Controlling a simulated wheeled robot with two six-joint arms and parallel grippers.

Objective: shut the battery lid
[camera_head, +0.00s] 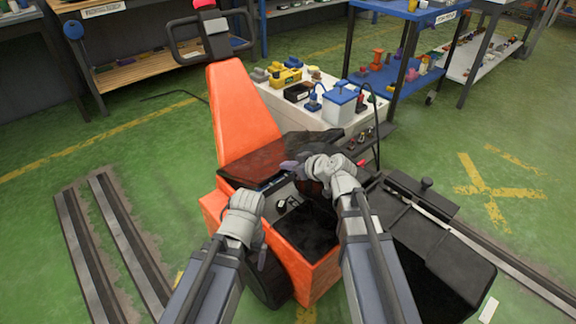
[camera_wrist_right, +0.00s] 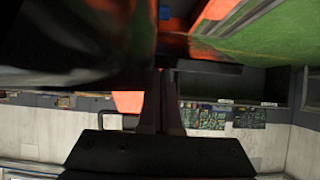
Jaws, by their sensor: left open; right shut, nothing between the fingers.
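The orange vehicle (camera_head: 234,120) stands in the middle of the head view with an open dark compartment (camera_head: 312,228) in its body. A large black cover (camera_head: 440,245), which looks like the battery lid, lies to the right of the compartment, partly behind my right arm. My left gripper (camera_head: 254,204) is open and empty at the compartment's left, above the orange side. My right gripper (camera_head: 300,172) is shut and empty above the compartment's far edge, by the black seat part. Its closed fingers (camera_wrist_right: 163,90) show in the right wrist view, close under a dark surface; contact cannot be told.
A white-topped cart (camera_head: 350,125) with a blue-lidded box (camera_head: 341,103) and tools stands behind the vehicle. A blue shelf (camera_head: 405,72) is beyond it. Rails (camera_head: 105,235) run along the floor at left.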

